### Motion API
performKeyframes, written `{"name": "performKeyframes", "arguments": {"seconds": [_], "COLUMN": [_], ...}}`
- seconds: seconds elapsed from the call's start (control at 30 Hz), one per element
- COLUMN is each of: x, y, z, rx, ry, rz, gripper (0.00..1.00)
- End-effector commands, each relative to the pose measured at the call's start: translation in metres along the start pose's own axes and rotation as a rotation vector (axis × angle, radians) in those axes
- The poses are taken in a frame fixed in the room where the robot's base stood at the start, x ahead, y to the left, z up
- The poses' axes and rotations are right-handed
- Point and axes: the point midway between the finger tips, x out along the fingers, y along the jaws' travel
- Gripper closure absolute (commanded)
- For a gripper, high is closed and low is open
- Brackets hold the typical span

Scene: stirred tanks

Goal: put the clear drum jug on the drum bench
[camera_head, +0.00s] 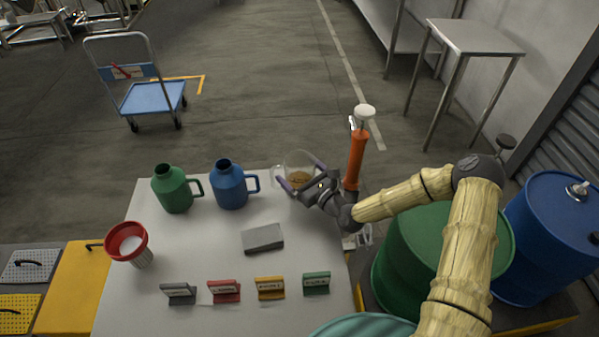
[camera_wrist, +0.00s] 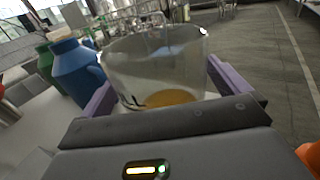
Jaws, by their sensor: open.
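The clear jug (camera_head: 298,165) holds some amber liquid and stands at the far right corner of the white-topped table (camera_head: 200,253). My gripper (camera_head: 302,174) is open, with one purple finger on each side of the jug. In the wrist view the jug (camera_wrist: 155,62) stands between the two spread fingers (camera_wrist: 160,75); I cannot tell whether they touch it. The palm hides the jug's near lower part. No label marks a drum bench, so I cannot tell whether it is this table or the metal table (camera_head: 473,37) at the back right.
A green jug (camera_head: 173,190) and a blue jug (camera_head: 230,187) stand left of the clear jug. Green (camera_head: 405,250) and blue drums (camera_head: 555,240) stand right. A cart (camera_head: 150,97) is far left.

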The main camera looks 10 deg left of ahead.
Motion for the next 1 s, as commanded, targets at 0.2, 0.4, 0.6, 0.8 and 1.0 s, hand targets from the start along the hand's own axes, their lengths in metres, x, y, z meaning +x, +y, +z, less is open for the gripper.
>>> {"name": "performKeyframes", "arguments": {"seconds": [0.2,0.4,0.6,0.8,1.0], "x": [-0.03,-0.069,-0.104,-0.12,-0.12], "y": [-0.001,-0.001,-0.001,0.0,0.0], "z": [-0.001,-0.002,-0.001,0.0,0.0], "rx": [0.003,0.003,0.002,-0.001,-0.001], "ry": [0.002,0.002,0.001,0.0,0.0], "rz": [-0.001,-0.003,-0.002,0.0,0.0], "gripper": [0.0,0.0,0.0,0.0,0.0]}}
